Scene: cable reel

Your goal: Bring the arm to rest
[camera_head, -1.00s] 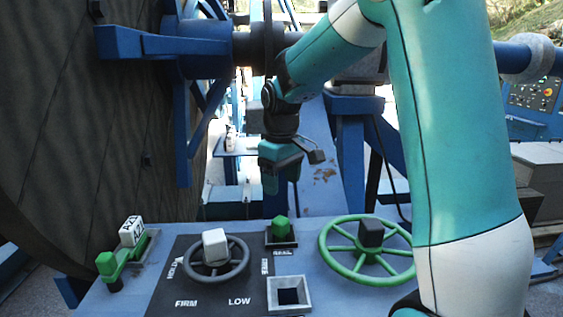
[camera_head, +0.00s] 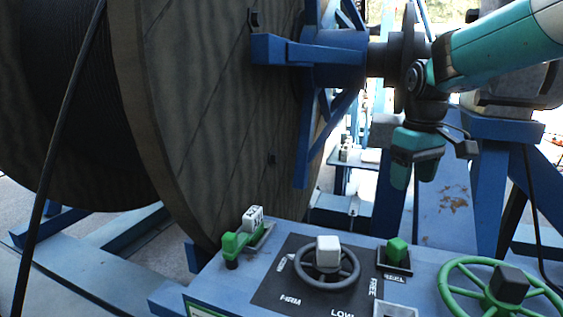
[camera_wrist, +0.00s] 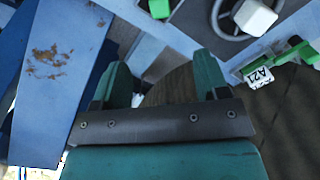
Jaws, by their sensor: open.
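My gripper (camera_head: 413,172) hangs at the upper right of the head view, above and behind the control panel (camera_head: 215,290). Its teal fingers point down, stand apart and hold nothing. In the wrist view the two fingers of my gripper (camera_wrist: 162,85) show with a clear gap between them. The gripper touches none of the controls. My arm reaches in from the upper right.
The panel carries a grey handwheel (camera_head: 345,282) with a white knob, a green lever (camera_head: 240,243), a green knob (camera_head: 397,250) and a green handwheel (camera_head: 455,290). A large wooden cable reel (camera_head: 215,110) fills the left. A blue bracket (camera_head: 285,50) juts from it.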

